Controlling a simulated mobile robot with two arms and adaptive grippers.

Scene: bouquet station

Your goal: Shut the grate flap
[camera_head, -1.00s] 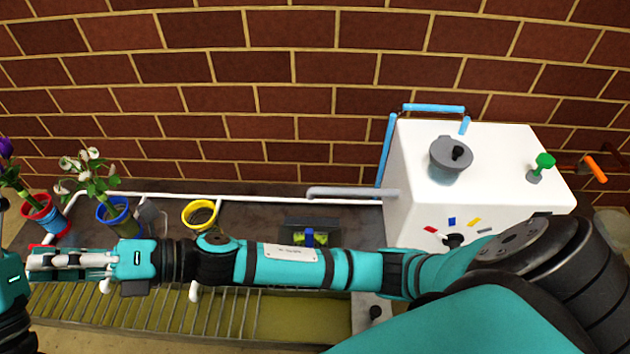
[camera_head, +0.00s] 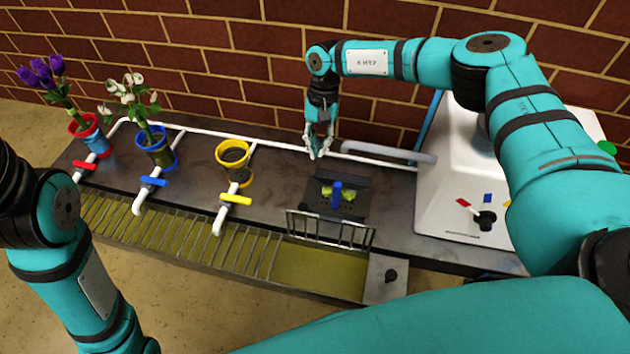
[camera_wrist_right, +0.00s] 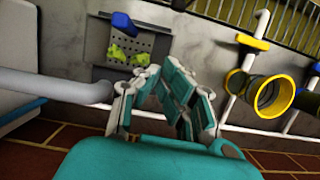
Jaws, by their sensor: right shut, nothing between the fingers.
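The grate flap (camera_head: 330,231) is a small barred metal panel. It stands raised at the back edge of an open gap in the trough, and yellow-green trough floor (camera_head: 318,275) shows below it. The fixed grate (camera_head: 175,228) lies flat to its left. My right gripper (camera_head: 318,154) is shut and empty, pointing down behind the flap, above the counter near the white pipe. Its fingers also show in the right wrist view (camera_wrist_right: 168,100), with nothing between them. My left arm shows at the left, but its gripper is out of view.
A dark perforated tray (camera_head: 335,198) with a blue piece and green bits lies between gripper and flap. A yellow pot (camera_head: 233,153), white spouts with coloured taps, and red and blue flower pots (camera_head: 157,147) stand left. A white machine (camera_head: 450,180) stands right, with a grey pipe.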

